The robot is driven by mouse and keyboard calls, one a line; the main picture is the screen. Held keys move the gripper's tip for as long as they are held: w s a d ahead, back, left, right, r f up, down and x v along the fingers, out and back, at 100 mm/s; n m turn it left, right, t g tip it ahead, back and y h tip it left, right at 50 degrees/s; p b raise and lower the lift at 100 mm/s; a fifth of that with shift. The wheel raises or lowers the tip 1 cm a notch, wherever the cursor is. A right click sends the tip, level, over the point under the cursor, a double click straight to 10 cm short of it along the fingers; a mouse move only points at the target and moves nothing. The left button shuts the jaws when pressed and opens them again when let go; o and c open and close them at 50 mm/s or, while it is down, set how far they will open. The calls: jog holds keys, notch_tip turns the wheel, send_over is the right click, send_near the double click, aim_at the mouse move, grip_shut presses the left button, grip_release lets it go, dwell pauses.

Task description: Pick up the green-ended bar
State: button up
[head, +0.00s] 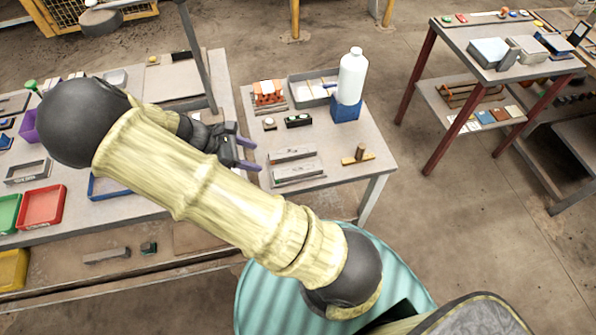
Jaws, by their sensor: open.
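I cannot pick out a bar with a clearly green end. A small dark bar (298,120) with a hint of green lies on the small table, in front of the grey tray; its ends are too small to tell. My gripper (249,153) is open, its two purple-grey fingers apart and pointing right, over the left edge of the small table. Nothing shows between the fingers. The dark bar is to the right of and above the fingers in the picture. An orange hollow brick (268,92) sits at the table's back left. My arm hides part of the left bench.
The small table (353,183) also bears a grey tray (300,90), a white bottle (352,75) in a blue holder (346,108), two grey slotted blocks (293,153) and a wooden peg piece (358,155). Left bench holds a red tray (42,206).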

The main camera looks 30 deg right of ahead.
jog(key=p, duration=0.2)
send_near(298, 170)
jog(key=x, duration=0.2)
jog(key=shift+s+d+f, duration=0.15)
jog(key=shift+s+f, duration=0.05)
jog(key=shift+d+f, duration=0.2)
jog(key=shift+f, duration=0.1)
jog(key=shift+p+x, duration=0.6)
jog(key=shift+x, duration=2.05)
jog(key=shift+w, duration=0.15)
jog(key=c, duration=1.3)
jog(key=shift+o, duration=0.2)
jog(key=shift+r, duration=0.1)
